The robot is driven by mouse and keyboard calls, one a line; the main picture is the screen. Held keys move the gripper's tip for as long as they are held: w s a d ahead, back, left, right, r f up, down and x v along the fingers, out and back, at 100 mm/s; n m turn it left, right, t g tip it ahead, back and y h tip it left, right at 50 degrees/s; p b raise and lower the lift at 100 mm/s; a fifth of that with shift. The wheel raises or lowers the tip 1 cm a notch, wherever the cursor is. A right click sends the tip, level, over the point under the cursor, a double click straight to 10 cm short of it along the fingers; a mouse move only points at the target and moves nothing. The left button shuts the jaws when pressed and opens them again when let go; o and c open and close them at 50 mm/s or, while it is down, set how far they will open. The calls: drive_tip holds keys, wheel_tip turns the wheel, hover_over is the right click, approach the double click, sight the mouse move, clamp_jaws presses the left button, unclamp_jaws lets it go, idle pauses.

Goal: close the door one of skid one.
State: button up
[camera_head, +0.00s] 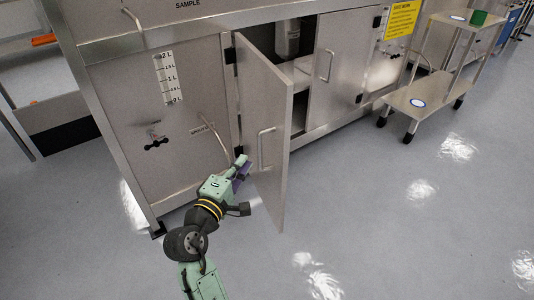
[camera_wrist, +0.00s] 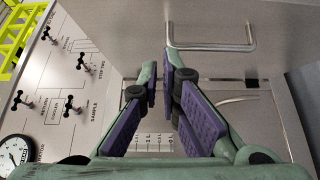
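The open cabinet door (camera_head: 265,115) is a grey metal panel, swung out from its left hinges toward me. Its bar handle (camera_head: 264,148) is on the face turned to the left. My gripper (camera_head: 241,168) is close to that face, just left of and below the handle. In the wrist view, my gripper (camera_wrist: 162,82) has its purple-padded fingers apart with nothing between them. The handle (camera_wrist: 212,47) shows above and to the right of the fingertips, outside the fingers. Whether a finger touches the door panel is unclear.
The cabinet opening (camera_head: 283,70) shows a metal vessel inside. The adjoining right door (camera_head: 335,70) is shut. A curved handle (camera_head: 215,135) is on the panel left of the opening. A wheeled cart (camera_head: 418,97) stands at right. The floor (camera_head: 390,230) right of the open door is clear.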

sight(277, 128)
drive_tip(key=p+x, duration=0.2)
drive_tip(key=x, duration=0.8)
drive_tip(key=shift+w+d+r, duration=0.15)
drive_tip(key=shift+w+d, duration=0.1)
clamp_jaws()
drive_tip(key=shift+w+d+p, duration=0.25)
drive_tip(key=shift+w+d, duration=0.05)
drive_tip(key=shift+d, duration=0.5)
drive_tip(key=shift+w+d+p, duration=0.25)
drive_tip(key=shift+d, duration=0.55)
